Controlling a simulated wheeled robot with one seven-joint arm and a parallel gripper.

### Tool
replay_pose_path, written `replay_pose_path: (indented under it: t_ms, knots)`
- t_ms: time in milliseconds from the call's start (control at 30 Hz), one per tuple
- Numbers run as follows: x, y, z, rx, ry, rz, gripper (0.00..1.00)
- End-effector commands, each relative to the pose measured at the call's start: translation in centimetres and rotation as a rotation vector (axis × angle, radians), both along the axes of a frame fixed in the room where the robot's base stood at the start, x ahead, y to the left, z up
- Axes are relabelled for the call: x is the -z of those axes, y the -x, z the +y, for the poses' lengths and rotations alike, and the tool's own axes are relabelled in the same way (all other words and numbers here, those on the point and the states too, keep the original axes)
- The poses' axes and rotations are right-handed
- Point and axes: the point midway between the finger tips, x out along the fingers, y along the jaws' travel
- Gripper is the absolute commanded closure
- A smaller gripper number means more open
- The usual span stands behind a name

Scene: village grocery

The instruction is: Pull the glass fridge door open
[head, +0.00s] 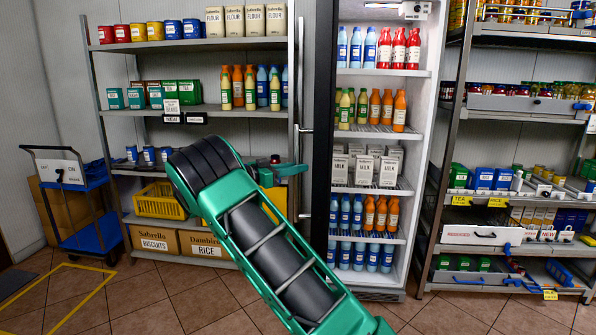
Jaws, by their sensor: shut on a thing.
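The fridge (431,120) stands right of centre in the head view, its lit shelves in plain sight. Its glass door, with a dark frame (324,120), stands swung out toward me and shows nearly edge-on at the fridge's left side. The long silver vertical door handle (301,80) is on the door's left-facing outer side. My gripper (296,169) is at the handle's middle and shut on it. My green and black arm reaches up from the lower right and hides part of the jaws' surroundings.
A grocery shelf (200,44) stands behind my arm on the left, with a yellow basket (158,203) low down. A blue cart (88,238) is at far left. Another stocked rack (455,120) stands right of the fridge. The tiled floor (440,312) in front is clear.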

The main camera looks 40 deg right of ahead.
Motion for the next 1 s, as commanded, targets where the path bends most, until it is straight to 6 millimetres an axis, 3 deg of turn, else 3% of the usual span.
replay_pose_path:
  t_ms: [333, 367, 400, 433, 767, 1000]
  knots:
    - [-0.3, -0.3, -0.2, -0.006, 0.003, -0.003, 1.0]
    - [-0.3, -0.3, -0.2, -0.007, 0.003, -0.003, 0.76]
    - [-0.3, -0.3, -0.2, -0.007, 0.003, -0.003, 0.67]
    - [-0.3, -0.3, -0.1, -0.007, 0.003, -0.003, 0.64]
    - [-0.1, -0.3, 0.5, -0.007, 0.001, -0.001, 0.64]
    - [-0.1, -0.6, 3.6, -0.01, 0.003, 0.0, 0.64]
